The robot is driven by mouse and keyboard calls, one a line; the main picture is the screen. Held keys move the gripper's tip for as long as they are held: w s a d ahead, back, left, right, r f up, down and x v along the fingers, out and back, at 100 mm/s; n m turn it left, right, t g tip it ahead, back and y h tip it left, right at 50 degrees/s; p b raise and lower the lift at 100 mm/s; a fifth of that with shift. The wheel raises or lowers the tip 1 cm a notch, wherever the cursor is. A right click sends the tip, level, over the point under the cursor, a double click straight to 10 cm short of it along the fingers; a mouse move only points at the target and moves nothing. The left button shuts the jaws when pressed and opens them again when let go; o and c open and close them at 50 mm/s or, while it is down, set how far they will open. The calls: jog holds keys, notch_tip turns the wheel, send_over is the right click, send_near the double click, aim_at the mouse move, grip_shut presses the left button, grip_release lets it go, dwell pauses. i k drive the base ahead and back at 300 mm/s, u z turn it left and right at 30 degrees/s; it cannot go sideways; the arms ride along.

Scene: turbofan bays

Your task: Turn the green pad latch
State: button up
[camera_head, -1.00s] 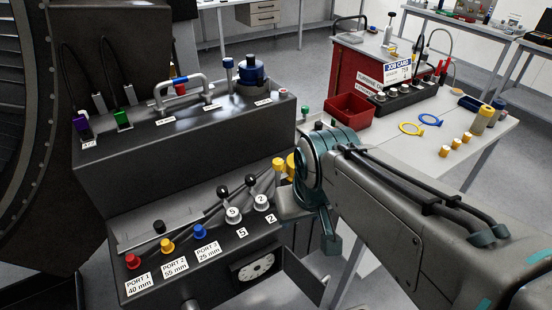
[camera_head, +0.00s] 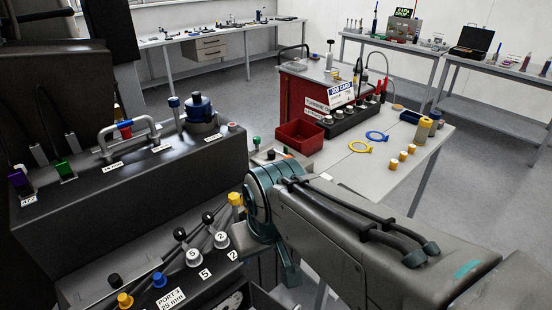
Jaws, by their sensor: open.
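No part labelled as a pad latch can be made out. Two green things show in the head view: a green block (camera_head: 65,170) with a dark cable on the black console at left, and a small green knob (camera_head: 257,142) on the table edge behind my wrist. I cannot tell whether either is the latch. My gripper (camera_head: 268,245) is at the end of the arm, in the lower middle, pointing down beside the console's right end. It is open, partly hidden by the teal wrist, and no object shows in it. It is apart from both green things.
The black console (camera_head: 130,215) fills the left, with knobs and levers on its lower step. A table (camera_head: 345,178) behind my arm bears a red bin (camera_head: 299,137), a yellow ring (camera_head: 360,146), a blue ring (camera_head: 377,136) and several orange-capped pieces. Grey floor is clear beyond.

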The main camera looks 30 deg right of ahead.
aim_at(256, 140)
jog(key=u, duration=2.45)
jog(key=k, duration=1.6)
jog(key=z, duration=1.95)
jog(key=i, duration=1)
jog(key=u, duration=0.05)
